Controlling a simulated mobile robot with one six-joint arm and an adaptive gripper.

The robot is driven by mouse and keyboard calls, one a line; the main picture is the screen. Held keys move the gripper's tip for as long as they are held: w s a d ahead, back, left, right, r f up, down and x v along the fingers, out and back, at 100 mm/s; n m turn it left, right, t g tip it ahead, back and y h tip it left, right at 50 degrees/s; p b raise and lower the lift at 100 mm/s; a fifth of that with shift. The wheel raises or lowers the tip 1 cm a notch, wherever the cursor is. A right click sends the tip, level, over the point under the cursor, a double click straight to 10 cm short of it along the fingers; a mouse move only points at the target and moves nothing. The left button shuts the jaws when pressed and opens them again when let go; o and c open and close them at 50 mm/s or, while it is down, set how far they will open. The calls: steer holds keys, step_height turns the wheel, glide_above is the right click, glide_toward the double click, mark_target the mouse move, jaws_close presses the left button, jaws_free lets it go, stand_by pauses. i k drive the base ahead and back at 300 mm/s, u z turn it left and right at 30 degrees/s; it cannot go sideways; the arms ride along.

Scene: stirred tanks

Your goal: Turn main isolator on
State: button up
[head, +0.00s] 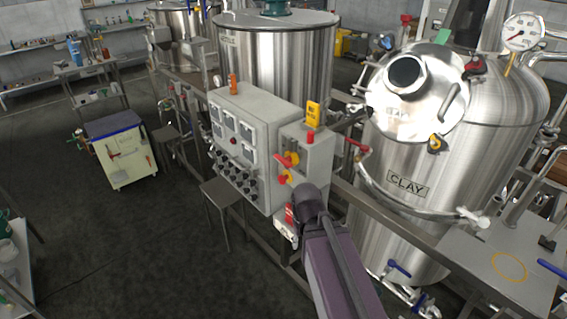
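A small grey box (305,158) is beside the large control panel, in the middle of the head view. My gripper cannot be made out. A small red-and-white item (289,214) shows left of the joint, partly hidden.
The grey control panel (258,127) carries several meters and dark knobs. A steel tank marked CLAY (410,160) stands to the right, another tank (280,65) behind. A stool (222,195) stands in front of the panel. A wheeled cabinet (118,155) is at left. Floor at lower left is open.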

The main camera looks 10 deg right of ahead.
mark_target(291, 158)
steer(key=z, duration=0.35)
steer(key=k, duration=1.15)
steer(key=u, duration=0.6)
steer(key=i, duration=1)
steer(key=u, duration=0.05)
